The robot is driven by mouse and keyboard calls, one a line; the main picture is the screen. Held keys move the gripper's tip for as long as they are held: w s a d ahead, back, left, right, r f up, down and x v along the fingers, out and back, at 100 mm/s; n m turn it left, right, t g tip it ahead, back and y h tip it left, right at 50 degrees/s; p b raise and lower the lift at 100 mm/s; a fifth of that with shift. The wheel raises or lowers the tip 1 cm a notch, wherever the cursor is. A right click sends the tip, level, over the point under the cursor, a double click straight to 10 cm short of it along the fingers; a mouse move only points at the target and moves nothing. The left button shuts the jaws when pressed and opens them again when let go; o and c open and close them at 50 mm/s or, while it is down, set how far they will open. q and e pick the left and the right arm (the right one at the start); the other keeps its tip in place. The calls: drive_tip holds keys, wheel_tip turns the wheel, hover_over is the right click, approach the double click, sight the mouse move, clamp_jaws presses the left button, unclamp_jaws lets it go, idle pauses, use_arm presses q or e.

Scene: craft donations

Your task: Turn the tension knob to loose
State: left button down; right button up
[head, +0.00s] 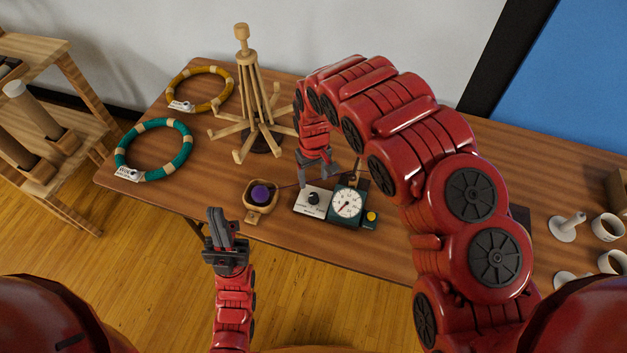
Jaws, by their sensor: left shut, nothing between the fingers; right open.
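The tension knob (314,199) is a small dark knob on a silver labelled plate (310,210), on the table near its front edge. Its pointer is too small to read. Right beside it is a dark green box (361,219) with a white round dial (346,203) and a yellow button (371,216). My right gripper (317,182) is open and points down just behind and above the knob; I cannot tell whether it touches anything. My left gripper (216,212) is shut and empty, in front of the table, left of the knob.
A wooden holder with a purple ball (261,194) stands left of the plate. Behind it is a wooden skein stand (258,125). Teal (154,121) and mustard (229,91) yarn rings lie on the left. My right arm hides part of the table.

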wheel_tip(320, 180, up, 9)
drive_tip(key=p, duration=0.7)
drive_tip(key=shift+s, duration=0.1)
